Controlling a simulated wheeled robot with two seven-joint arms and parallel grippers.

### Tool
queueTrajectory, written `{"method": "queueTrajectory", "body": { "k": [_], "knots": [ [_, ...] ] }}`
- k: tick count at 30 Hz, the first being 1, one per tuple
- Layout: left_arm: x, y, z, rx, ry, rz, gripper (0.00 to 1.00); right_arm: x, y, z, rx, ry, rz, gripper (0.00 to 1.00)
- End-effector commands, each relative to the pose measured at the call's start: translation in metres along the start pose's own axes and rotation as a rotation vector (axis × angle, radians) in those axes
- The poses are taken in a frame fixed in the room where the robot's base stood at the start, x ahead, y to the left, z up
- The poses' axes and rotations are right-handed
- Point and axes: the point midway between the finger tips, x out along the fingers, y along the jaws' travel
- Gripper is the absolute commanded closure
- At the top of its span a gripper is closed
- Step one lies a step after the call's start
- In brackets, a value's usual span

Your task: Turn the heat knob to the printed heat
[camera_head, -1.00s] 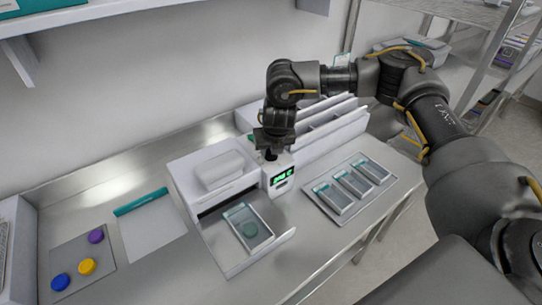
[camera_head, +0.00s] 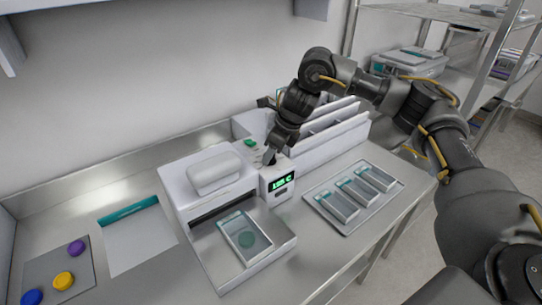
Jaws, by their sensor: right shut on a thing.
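A white sealing machine (camera_head: 212,180) stands on the steel bench. Its control box (camera_head: 276,182) at the right front has a lit green display (camera_head: 282,184); it shows digits and a C, too small to read surely. My right gripper (camera_head: 270,157) points down at the top of this box and is shut on the heat knob, which its fingers mostly hide. No printed heat value is legible. My left gripper is out of view.
A tray (camera_head: 311,198) with several clear pouches lies to the right. A white rack (camera_head: 345,133) stands behind it. At left are a white sheet with a teal band (camera_head: 137,238) and a grey mat (camera_head: 42,283) with purple, yellow and blue caps.

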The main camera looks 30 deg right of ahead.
Motion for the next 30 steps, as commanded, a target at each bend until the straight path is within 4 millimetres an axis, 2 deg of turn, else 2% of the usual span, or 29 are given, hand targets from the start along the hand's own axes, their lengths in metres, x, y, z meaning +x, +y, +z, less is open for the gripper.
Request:
{"method": "queueTrajectory", "body": {
  "k": [11, 30],
  "knots": [
    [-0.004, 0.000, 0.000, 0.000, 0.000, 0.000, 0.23, 0.000, -0.002, 0.000, -0.325, 0.007, 0.140, 0.87],
    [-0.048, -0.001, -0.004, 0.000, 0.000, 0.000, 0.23, 0.000, -0.004, 0.002, -0.875, 0.009, 0.369, 0.87]
  ]
}}
